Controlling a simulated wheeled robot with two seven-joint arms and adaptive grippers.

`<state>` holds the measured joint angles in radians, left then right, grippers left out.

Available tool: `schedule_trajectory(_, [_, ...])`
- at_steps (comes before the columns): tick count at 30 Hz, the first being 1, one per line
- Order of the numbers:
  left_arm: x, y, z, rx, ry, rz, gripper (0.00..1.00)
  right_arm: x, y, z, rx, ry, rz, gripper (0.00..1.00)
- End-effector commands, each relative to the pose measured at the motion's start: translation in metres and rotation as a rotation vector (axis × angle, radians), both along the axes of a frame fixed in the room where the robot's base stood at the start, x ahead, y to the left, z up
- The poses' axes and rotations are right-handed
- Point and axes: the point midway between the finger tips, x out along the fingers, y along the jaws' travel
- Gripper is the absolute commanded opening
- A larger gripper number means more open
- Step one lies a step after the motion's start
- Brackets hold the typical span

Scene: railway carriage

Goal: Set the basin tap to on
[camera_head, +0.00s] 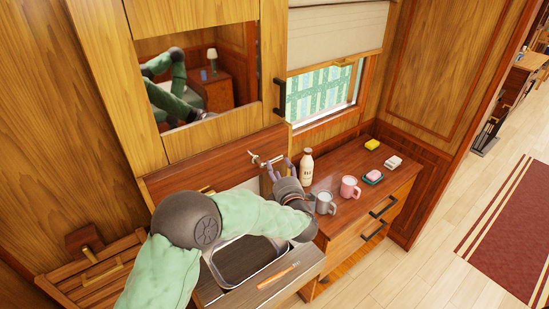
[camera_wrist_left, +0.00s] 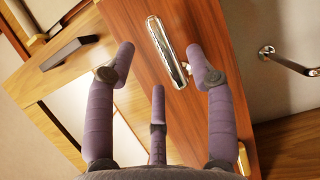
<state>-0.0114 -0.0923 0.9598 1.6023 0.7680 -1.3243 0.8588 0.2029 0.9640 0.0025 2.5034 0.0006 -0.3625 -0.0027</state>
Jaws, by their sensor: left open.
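The chrome basin tap (camera_head: 256,159) is on the wooden panel behind the basin (camera_head: 217,262), below the mirror. My left gripper (camera_head: 278,167) is in front of the panel, right beside the tap. In the left wrist view, a chrome lever (camera_wrist_left: 166,48) on the wood lies between the spread fingers of my left gripper (camera_wrist_left: 160,60). The fingers are open, and I cannot tell whether any touches the lever. A chrome spout-like bar (camera_wrist_left: 287,61) shows to the right. My left arm covers part of the basin. My right gripper is not in view.
On the wooden cabinet to the right stand a bottle (camera_head: 306,169), a grey mug (camera_head: 325,204), a pink mug (camera_head: 348,188), a soap dish (camera_head: 372,178), a yellow block (camera_head: 372,144) and a white block (camera_head: 394,162). An orange toothbrush (camera_head: 278,276) lies before the basin.

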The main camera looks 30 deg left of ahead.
Motion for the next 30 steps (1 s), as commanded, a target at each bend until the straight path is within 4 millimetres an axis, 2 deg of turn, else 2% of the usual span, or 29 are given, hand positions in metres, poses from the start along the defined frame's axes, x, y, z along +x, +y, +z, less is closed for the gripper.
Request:
schedule_trajectory(3, [0.015, 0.016, -0.001, 0.000, 0.001, 0.002, 0.54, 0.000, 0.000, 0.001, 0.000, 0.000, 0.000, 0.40])
schedule_trajectory(9, [0.033, 0.033, 0.000, 0.001, 0.001, 0.000, 0.54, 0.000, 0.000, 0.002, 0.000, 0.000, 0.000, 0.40])
schedule_trajectory(23, [0.041, 0.041, 0.000, 0.001, 0.001, -0.002, 0.54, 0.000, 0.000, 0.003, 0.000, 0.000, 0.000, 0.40])
schedule_trajectory(28, [0.041, 0.041, 0.000, 0.001, 0.001, -0.002, 0.06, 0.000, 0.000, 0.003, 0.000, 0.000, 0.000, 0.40])
schedule_trajectory(29, [0.041, 0.041, 0.000, 0.001, 0.001, -0.002, 0.00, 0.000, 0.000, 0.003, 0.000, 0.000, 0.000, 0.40])
schedule_trajectory(30, [0.041, 0.041, 0.000, 0.001, 0.001, -0.002, 0.00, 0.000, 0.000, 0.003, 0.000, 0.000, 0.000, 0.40])
